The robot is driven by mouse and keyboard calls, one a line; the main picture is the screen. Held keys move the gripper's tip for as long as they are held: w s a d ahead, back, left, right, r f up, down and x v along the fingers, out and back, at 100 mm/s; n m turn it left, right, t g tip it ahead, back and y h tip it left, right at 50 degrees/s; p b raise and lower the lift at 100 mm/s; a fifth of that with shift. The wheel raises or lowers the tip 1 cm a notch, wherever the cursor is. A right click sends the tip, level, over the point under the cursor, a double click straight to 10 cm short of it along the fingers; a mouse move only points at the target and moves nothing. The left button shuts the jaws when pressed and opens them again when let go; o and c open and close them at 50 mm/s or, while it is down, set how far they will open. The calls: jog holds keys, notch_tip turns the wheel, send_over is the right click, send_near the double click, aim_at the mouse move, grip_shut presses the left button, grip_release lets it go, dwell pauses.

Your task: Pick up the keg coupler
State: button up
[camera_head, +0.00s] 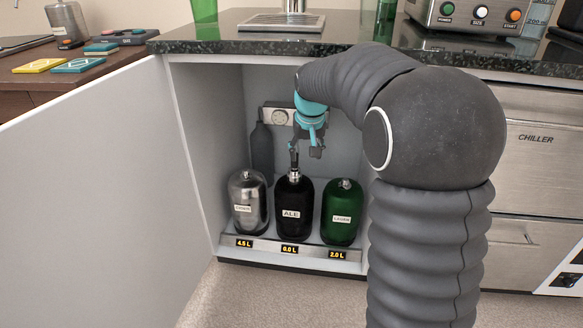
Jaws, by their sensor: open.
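Three small kegs stand side by side in an open cabinet. The middle one is a black keg (294,204) labelled ALE, above a 0.0 L readout. What looks like the keg coupler (294,174), a small metal and dark fitting, sits on its top with a thin dark part rising from it. My gripper (307,148), teal and dark grey, hangs open just above and slightly right of the coupler, inside the cabinet. Its jaws overlap the coupler's upper part in this view, so I cannot tell whether they touch.
A silver keg (248,205) reads 4.5 L and a green keg (341,215) reads 2.0 L, closely flanking the black one. A gauge panel (279,117) is on the back wall. The white door (90,205) stands open left. The dark countertop (250,46) overhangs the opening.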

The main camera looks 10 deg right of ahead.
jog(key=w+f, duration=0.4)
jog(key=w, duration=0.5)
jog(key=r, duration=0.1)
send_over(294, 167)
jog(key=s, duration=0.3)
jog(key=shift+t, duration=0.5)
jog(key=b+x, duration=0.2)
jog(key=x, duration=1.1)
jog(key=shift+d, duration=0.15)
grip_shut()
